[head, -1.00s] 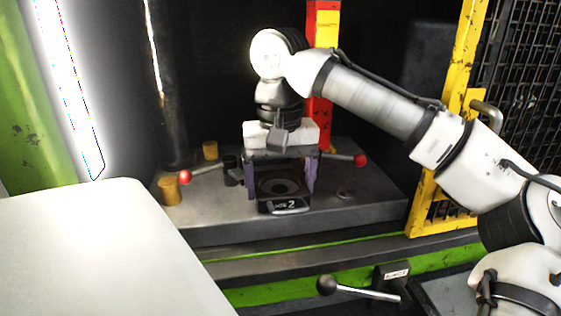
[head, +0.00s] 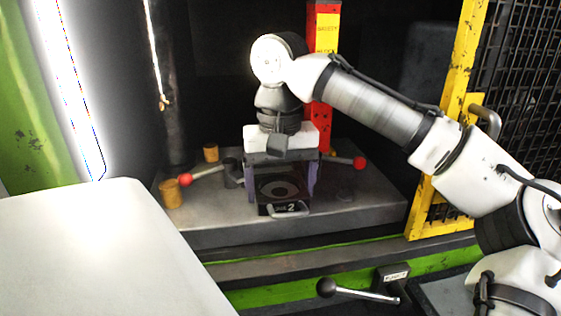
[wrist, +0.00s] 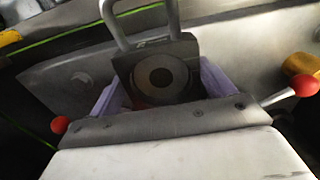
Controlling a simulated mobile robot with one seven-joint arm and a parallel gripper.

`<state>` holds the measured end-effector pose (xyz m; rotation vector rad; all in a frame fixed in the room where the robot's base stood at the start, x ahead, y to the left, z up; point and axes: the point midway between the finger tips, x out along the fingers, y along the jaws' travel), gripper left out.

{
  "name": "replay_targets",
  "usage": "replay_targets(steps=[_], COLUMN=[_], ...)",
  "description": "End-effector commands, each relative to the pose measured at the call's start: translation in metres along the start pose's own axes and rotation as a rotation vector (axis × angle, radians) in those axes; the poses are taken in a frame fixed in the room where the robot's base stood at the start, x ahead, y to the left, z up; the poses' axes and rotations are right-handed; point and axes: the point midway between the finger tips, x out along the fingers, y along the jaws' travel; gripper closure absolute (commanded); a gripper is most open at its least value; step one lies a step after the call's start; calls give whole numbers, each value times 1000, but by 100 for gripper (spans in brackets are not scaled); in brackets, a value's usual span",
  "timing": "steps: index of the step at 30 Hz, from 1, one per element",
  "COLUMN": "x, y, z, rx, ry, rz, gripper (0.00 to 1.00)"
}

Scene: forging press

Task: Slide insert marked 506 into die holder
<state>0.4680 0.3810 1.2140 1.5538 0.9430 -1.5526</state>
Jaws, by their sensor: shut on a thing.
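A dark square insert with a round grey ring in its top (head: 279,188) sits low over the press bed, with a metal loop handle at its front. Its front face shows a white "2"; smaller characters are too blurred to read. My gripper (head: 281,184) is above it, its two purple fingers on either side of the insert and shut on it. In the wrist view the insert (wrist: 160,76) shows between the purple fingers, its handle pointing up in the picture. The die holder is mostly hidden behind my gripper; I cannot tell whether the insert touches it.
Red-knobbed levers stick out left (head: 185,178) and right (head: 360,162) of the gripper. Brass-coloured posts (head: 170,193) stand on the left of the bed (head: 225,228). A yellow guard frame (head: 425,205) is at right, a black-knobbed lever (head: 327,287) in front. The bed's front strip is clear.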

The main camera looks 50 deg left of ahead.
Motion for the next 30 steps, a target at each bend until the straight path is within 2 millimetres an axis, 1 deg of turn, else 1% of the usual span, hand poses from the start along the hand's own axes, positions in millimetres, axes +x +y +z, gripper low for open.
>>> replay_targets(steps=[1, 16, 30], x=[-3, -2, 4], y=[0, 0, 0], z=[0, 0, 0], rx=[-1, -1, -1], ry=[3, 3, 3], rz=[-1, -1, -2], gripper=[89, 89, 89])
